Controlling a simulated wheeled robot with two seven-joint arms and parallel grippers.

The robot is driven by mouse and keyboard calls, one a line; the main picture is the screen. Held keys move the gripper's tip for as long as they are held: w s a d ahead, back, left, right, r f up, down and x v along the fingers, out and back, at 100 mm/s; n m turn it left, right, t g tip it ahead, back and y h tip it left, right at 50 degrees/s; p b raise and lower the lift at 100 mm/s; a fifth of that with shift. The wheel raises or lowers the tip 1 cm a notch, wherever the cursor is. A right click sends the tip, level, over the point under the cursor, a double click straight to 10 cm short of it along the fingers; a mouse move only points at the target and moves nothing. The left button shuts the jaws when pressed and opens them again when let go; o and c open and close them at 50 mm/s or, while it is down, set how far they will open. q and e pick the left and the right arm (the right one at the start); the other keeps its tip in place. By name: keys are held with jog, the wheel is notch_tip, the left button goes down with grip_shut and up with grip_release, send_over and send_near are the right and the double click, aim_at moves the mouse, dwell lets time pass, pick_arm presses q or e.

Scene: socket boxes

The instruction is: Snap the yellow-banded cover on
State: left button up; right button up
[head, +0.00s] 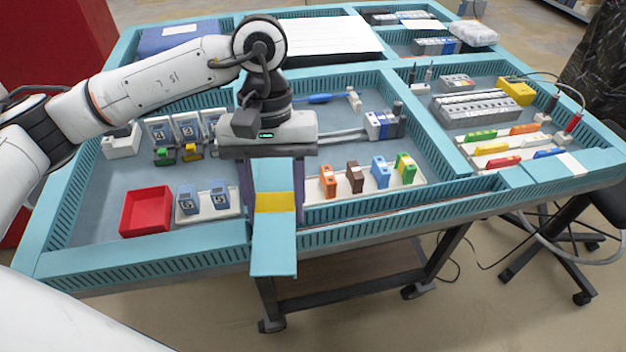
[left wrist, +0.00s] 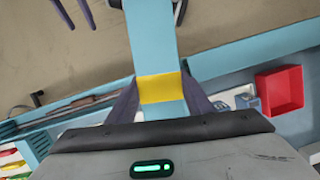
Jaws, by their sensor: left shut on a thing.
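The yellow-banded cover (head: 273,255) is a flat light-blue strip with a yellow band across it. My left gripper (head: 272,203) is shut on it around the band, and the band also shows between the fingers in the left wrist view (left wrist: 161,88). The cover points across the front slotted duct (head: 400,222), its near end jutting past the table's front edge. Whether it touches the duct is unclear. To the right of the cover, the duct's top is open with a dark line along it. My right gripper is not in view.
A red bin (head: 146,211) and blue numbered blocks stand left of the gripper. Orange, brown, blue and green blocks sit on a white strip (head: 345,189) to its right. A white patch (head: 572,164) lies on the duct at far right.

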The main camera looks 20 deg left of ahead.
aim_at(323, 212)
pick_arm(q)
jog(key=w+d+r+n+t+h, duration=0.1)
jog(key=w+d+n+t, duration=0.15)
jog(key=n, duration=0.75)
jog(key=w+d+r+n+t, duration=0.15)
jog(key=d+n, duration=0.25)
jog(key=n, duration=0.6)
notch_tip(323, 212, down, 6)
jog(key=b, duration=0.3)
jog(key=shift+a+f+b, duration=0.1)
jog(key=shift+f+b, duration=0.05)
jog(key=shift+b, duration=0.15)
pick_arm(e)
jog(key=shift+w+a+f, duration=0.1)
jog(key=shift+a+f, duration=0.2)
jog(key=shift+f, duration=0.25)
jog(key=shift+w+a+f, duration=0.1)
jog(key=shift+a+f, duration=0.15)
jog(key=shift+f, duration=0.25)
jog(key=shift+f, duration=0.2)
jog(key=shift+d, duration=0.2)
pick_arm(q)
jog(key=shift+b, duration=0.35)
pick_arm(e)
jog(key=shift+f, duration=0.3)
